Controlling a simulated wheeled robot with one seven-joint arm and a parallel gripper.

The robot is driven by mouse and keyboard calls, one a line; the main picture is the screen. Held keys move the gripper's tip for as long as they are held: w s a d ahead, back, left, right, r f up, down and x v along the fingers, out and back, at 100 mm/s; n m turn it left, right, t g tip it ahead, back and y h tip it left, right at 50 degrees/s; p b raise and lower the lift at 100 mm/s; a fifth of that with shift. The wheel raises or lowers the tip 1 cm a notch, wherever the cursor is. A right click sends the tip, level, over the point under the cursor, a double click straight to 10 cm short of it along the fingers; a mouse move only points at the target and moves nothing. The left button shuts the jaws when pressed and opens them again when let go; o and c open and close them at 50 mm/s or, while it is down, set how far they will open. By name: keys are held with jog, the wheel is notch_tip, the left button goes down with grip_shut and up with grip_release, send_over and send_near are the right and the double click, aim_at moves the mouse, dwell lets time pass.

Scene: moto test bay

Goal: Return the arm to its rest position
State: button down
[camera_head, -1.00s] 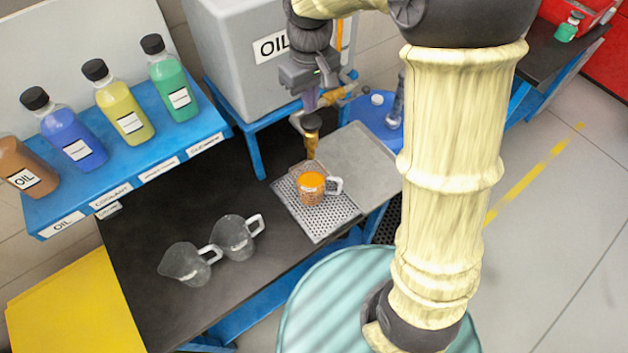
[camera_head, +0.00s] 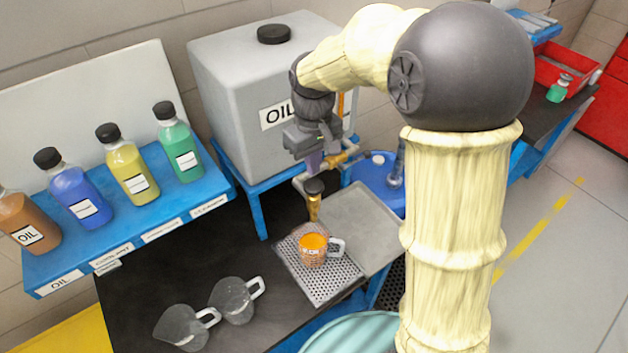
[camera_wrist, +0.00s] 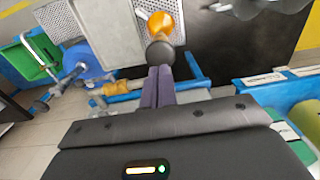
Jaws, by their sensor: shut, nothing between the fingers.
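My gripper (camera_head: 314,165) is shut and empty, its purple fingers pointing down beside the oil tank's tap (camera_head: 314,186). In the wrist view the closed fingers (camera_wrist: 158,80) lie together, close to the dark round top of the tap (camera_wrist: 160,53); I cannot tell whether they touch it. My arm reaches over from the right of the head view, bent at a large dark joint. A measuring jug with orange liquid (camera_head: 312,252) stands on the perforated drip tray (camera_head: 330,288) below the tap and also shows in the wrist view (camera_wrist: 162,24).
The grey oil tank (camera_head: 240,80) stands on a blue stand behind my gripper. Two empty clear jugs, one left (camera_head: 180,328) and one right (camera_head: 232,300), stand on the black bench (camera_head: 140,290). Several bottles line the blue shelf (camera_head: 130,225) at left. Open floor (camera_head: 560,280) lies at right.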

jog(key=s+d+f+m+t+b, duration=0.2)
jog(key=s+d+f+m+b, duration=0.3)
jog(key=s+d+f, duration=0.5)
jog(key=s+d+m, duration=0.1)
jog(key=s+d, duration=0.1)
jog(key=d, duration=0.1)
jog(key=shift+s+d+f+m+t+b, duration=0.25)
jog(key=shift+d+f+m+t+b, duration=0.05)
jog(key=shift+d+f+m, duration=0.1)
jog(key=shift+w, duration=0.1)
dwell(0.6)
